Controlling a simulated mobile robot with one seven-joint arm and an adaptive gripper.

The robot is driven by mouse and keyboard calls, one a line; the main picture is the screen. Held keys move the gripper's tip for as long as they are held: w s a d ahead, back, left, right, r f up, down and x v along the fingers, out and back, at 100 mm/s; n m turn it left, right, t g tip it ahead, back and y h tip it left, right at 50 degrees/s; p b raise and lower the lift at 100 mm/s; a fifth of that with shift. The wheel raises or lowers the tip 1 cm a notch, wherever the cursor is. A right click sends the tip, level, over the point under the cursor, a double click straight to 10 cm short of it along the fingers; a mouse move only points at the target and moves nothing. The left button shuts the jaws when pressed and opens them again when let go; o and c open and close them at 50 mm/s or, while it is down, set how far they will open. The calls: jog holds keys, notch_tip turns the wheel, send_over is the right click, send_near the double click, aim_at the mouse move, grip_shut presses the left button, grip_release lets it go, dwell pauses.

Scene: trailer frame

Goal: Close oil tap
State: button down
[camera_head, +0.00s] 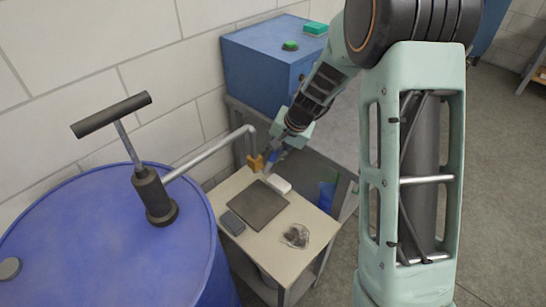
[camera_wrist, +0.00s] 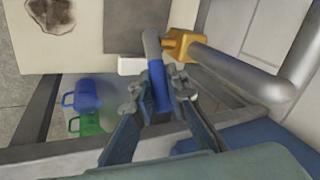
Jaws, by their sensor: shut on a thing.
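The oil tap has an orange-yellow body (camera_wrist: 179,43) at the end of a grey pipe (camera_wrist: 235,72). Its lever runs out from the body and ends in a blue grip (camera_wrist: 159,88). In the head view, the tap body (camera_head: 256,163) hangs from the pipe above the small table. My gripper (camera_wrist: 158,92) has one finger on each side of the blue grip and is shut on it. In the head view my gripper (camera_head: 277,151) is beside the tap, with its fingers and the lever small and partly unclear.
A blue drum (camera_head: 110,245) with a hand pump (camera_head: 155,195) stands at left. A beige table (camera_head: 285,232) holds a dark plate (camera_head: 258,205), a small grey box (camera_head: 232,223) and a dark stain. A blue cabinet (camera_head: 262,65) stands behind. Blue (camera_wrist: 86,95) and green (camera_wrist: 88,124) jugs sit lower down.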

jog(key=f+g+y, duration=0.1)
jog(key=g+y, duration=0.1)
jog(key=w+d+f+m+g+y+b, duration=0.1)
jog(key=g+y, duration=0.1)
jog(key=f+m+g+y, duration=0.1)
jog(key=f+g+y, duration=0.1)
jog(key=shift+w+d+f+y+b, duration=0.1)
jog(key=shift+w+d+y+b, duration=0.1)
jog(key=shift+d+y+b, duration=0.1)
jog(key=shift+a, duration=0.1)
dwell(0.7)
jog(key=c, duration=1.9)
grip_release()
jog(key=v, duration=1.2)
